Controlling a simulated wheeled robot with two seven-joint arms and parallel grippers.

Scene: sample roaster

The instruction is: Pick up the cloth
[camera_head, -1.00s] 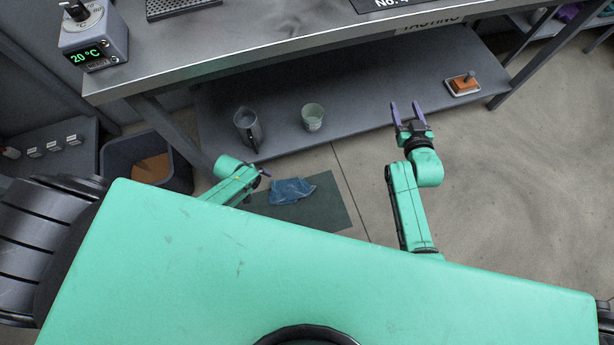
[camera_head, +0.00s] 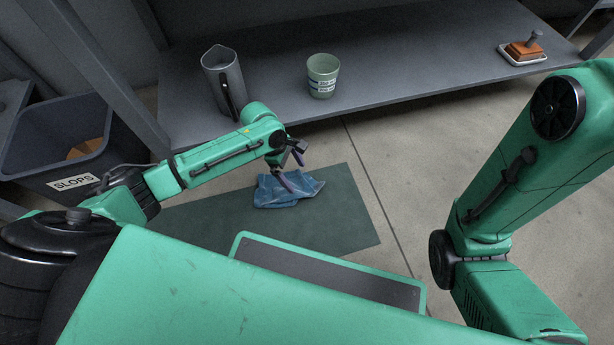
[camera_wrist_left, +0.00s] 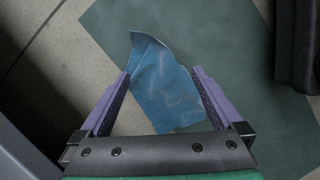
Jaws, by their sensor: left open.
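A crumpled blue cloth (camera_head: 287,189) lies on a dark green mat (camera_head: 345,220) on the floor. My left gripper (camera_head: 294,183) is open just above the cloth in the head view, over its left part. In the left wrist view the cloth (camera_wrist_left: 163,88) lies between the two purple fingers of the left gripper (camera_wrist_left: 161,85), reaching out past their tips. I cannot tell whether the fingers touch it. My right arm is in the head view at the right, but its gripper is out of the picture.
A dark bin marked SLOPS (camera_head: 70,150) stands at the left. Bare floor is free right of the mat.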

